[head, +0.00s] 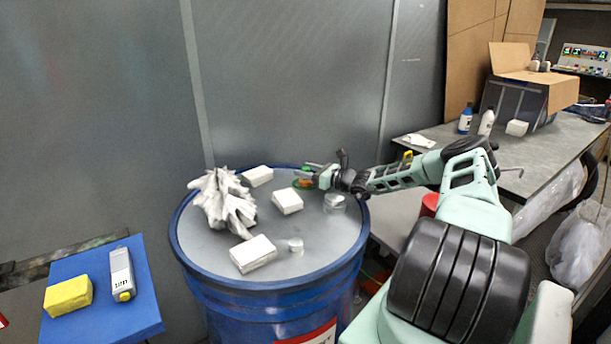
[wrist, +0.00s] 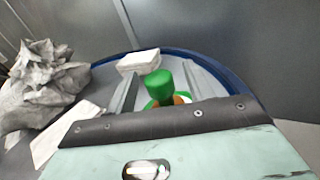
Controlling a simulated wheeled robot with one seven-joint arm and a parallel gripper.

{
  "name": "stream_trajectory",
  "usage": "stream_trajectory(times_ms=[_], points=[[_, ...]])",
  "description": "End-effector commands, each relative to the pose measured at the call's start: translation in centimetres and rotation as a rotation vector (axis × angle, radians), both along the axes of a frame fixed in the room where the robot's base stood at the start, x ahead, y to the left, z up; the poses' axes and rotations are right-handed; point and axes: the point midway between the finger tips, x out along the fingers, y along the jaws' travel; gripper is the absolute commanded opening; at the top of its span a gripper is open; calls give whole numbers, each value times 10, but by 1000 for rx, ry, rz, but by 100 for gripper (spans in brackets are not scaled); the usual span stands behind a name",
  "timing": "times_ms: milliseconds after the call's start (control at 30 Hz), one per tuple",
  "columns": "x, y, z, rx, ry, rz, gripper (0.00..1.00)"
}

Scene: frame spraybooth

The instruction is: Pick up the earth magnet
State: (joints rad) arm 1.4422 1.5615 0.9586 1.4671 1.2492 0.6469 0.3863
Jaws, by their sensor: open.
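A small item with a green cylindrical top and orange and white below (head: 304,182) stands near the back of the blue drum's lid; I cannot tell whether it is the earth magnet. It also shows in the wrist view (wrist: 158,86), between my open fingers, its lower part hidden by my gripper body. My gripper (head: 308,174) is open at this item, with no visible grip on it. Two silvery round pieces are also on the lid: a small cylinder (head: 296,246) at the front and a wider one (head: 334,203) beneath my wrist.
A blue stand (head: 140,312) with a yellow block is at lower left. A grey wall is close behind the drum. A workbench (head: 450,138) is at right.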

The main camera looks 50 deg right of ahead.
Motion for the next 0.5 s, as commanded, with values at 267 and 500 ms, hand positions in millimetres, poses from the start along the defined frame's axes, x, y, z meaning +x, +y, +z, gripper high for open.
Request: stream_trajectory(times_ms=[267, 500], points=[[5, 1, -1, 1, 0, 0, 53], [5, 1, 0, 1, 0, 0, 0]])
